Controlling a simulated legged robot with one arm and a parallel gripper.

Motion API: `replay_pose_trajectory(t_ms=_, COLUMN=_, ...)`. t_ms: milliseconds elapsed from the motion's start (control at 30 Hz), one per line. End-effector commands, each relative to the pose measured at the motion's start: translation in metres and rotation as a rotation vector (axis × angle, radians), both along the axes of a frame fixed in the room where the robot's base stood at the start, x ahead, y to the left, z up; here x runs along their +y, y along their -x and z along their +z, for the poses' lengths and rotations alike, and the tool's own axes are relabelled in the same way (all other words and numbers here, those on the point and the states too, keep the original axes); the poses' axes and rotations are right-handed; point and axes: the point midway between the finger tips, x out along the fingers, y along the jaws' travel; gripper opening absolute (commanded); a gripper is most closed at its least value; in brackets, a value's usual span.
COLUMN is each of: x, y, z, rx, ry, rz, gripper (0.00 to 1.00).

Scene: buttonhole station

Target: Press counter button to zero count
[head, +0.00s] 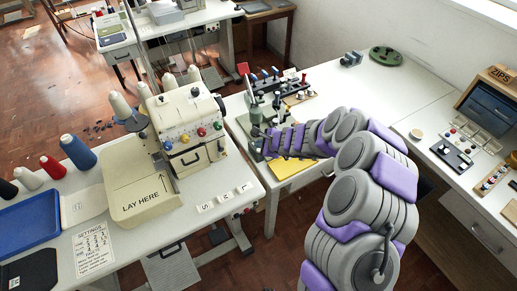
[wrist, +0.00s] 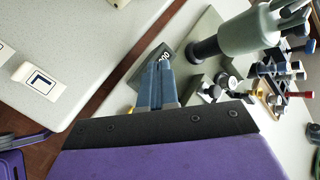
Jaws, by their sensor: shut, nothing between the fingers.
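The counter is a dark grey box (wrist: 144,72) with white digits that look like zeros, in the wrist view at upper middle. Its digit face is partly hidden behind my fingers, and I cannot make out its button. My gripper (wrist: 160,62) is shut and empty, with its blue-grey fingertips over or right at the counter; I cannot tell whether they touch it. In the head view my gripper (head: 268,142) is at the left end of my arm, over the front left of the middle table, beside the green machine. The counter is not clear there.
A pale green machine (wrist: 250,32) with a dark nose stands just right of the fingers. The left table with the cream machine (head: 186,125) and size labels (head: 224,199) lies across a gap. A yellow sheet (head: 290,171) is below my gripper.

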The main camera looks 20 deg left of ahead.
Motion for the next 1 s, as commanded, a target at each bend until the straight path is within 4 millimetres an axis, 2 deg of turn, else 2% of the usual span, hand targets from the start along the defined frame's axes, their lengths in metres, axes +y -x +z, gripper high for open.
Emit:
replay_pose_trajectory(t_ms=267, x=0.000, y=0.000, z=0.003, rx=0.000, ry=0.000, rz=0.000, gripper=0.00)
replay_pose_trajectory(t_ms=800, x=0.000, y=0.000, z=0.049, rx=-0.001, ry=-0.001, rz=0.000, gripper=0.00)
replay_pose_trajectory(t_ms=1000, x=0.000, y=0.000, z=0.050, rx=0.000, ry=0.000, rz=0.000, gripper=0.00)
